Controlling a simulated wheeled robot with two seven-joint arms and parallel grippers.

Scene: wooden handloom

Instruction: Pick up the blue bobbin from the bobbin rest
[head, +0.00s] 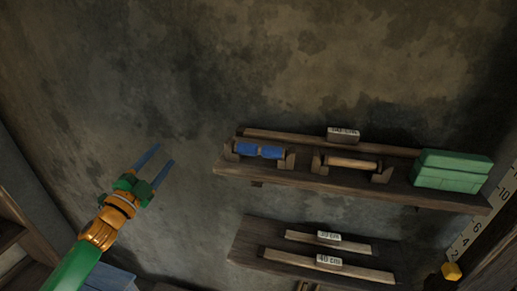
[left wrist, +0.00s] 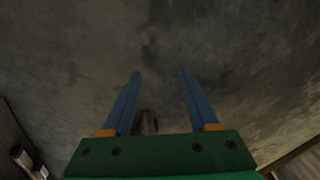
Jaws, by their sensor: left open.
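The blue bobbin (head: 260,150) lies across a small wooden bobbin rest (head: 287,162) at the left part of the upper wall shelf. My left gripper (head: 165,154) is open and empty in front of the wall, to the left of the shelf and apart from the bobbin. Its two blue fingers point up and to the right in the head view. The bobbin is not clearly visible there. My right gripper is in neither view.
The upper shelf (head: 400,195) also holds a second rest with a bare wooden bobbin (head: 350,163) and a green box (head: 452,170). A lower shelf (head: 245,243) holds labelled wooden bars (head: 328,265). A yellow block (head: 451,271) is at the lower right. The wall left of the shelves is bare.

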